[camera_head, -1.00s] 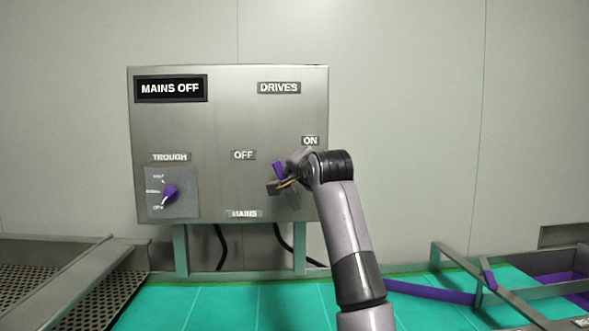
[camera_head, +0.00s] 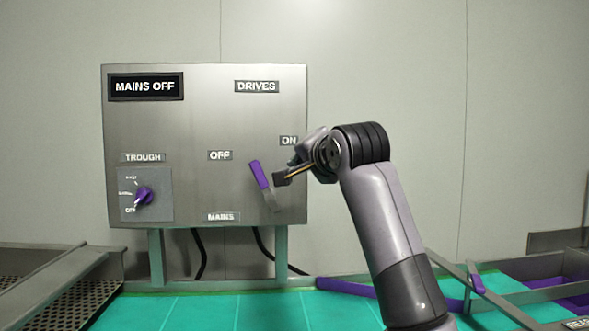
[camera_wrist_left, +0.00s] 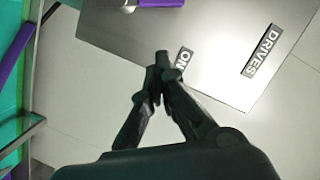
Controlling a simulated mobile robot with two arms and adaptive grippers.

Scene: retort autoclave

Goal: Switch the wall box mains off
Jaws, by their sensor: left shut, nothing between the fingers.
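The steel wall box (camera_head: 190,110) carries the mains lever (camera_head: 260,175), which has a purple handle. The lever leans up and left, toward the OFF label (camera_head: 220,155) and away from the ON label (camera_head: 289,140). The box's black display (camera_head: 146,86) reads MAINS OFF. My left gripper (camera_head: 281,179) is shut and empty, just right of the lever; a small gap seems to separate them. In the left wrist view the shut fingertips (camera_wrist_left: 161,62) are over the box near the ON label (camera_wrist_left: 183,58), and a purple handle (camera_wrist_left: 160,3) shows at the top edge. My right gripper is not in view.
A trough knob (camera_head: 144,195) sits at the box's lower left, and a DRIVES label (camera_head: 257,87) at its upper right. Dark cables (camera_head: 200,255) hang below. A perforated metal tray (camera_head: 60,300) lies at left, metal rails (camera_head: 450,268) at right. Green surface lies below.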

